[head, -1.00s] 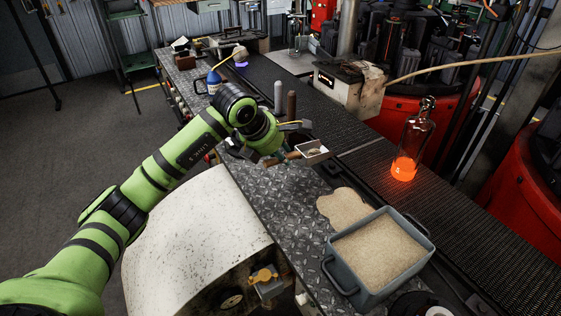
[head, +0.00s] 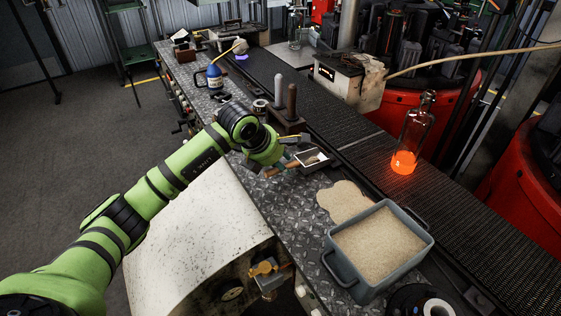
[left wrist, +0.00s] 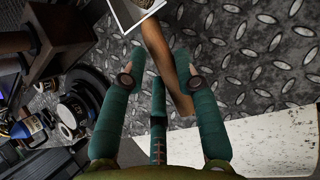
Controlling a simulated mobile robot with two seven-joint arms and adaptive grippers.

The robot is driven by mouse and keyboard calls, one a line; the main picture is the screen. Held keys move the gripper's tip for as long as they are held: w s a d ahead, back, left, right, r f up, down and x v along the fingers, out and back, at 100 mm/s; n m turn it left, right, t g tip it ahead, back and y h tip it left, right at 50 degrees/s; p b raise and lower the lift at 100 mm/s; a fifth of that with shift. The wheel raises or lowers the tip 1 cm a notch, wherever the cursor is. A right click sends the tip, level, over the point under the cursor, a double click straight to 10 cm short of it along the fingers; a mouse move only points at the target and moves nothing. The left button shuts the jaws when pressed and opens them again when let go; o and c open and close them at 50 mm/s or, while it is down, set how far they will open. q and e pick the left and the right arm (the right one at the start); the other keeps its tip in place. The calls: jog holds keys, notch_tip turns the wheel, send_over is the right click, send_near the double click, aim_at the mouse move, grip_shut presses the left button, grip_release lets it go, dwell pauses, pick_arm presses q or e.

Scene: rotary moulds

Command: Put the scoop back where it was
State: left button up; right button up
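The scoop, a light metal pan (head: 314,158) with a wooden handle, rests on the diamond-plate bench (head: 250,187) beside the sand patch. In the left wrist view its pan (left wrist: 128,12) is at the top edge and its brown handle (left wrist: 162,55) runs down between my fingers. My left gripper (head: 286,155) is over the handle. In the left wrist view the green fingers (left wrist: 160,55) of this gripper are spread, with gaps beside the handle. The handle's end lies close to the right finger. My right gripper is not in view.
A grey box (head: 345,270) of sand and a loose sand patch (head: 344,201) are to the right. A rack with two upright posts (head: 290,127) stands just behind the scoop. A glowing-bottomed bottle (head: 405,160) is on the dark belt.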

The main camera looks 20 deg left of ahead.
pick_arm(q)
jog(key=shift+o, duration=0.4)
jog(key=shift+r, duration=0.1)
jog(key=shift+r+p, duration=0.6)
jog(key=shift+p, duration=0.05)
jog(key=shift+s+a+r, duration=0.1)
jog(key=shift+s+r, duration=0.1)
jog(key=shift+r, duration=0.1)
jog(key=b+v, duration=0.2)
jog(key=v, duration=0.9)
jog(key=shift+b, duration=0.35)
jog(key=shift+s, duration=0.1)
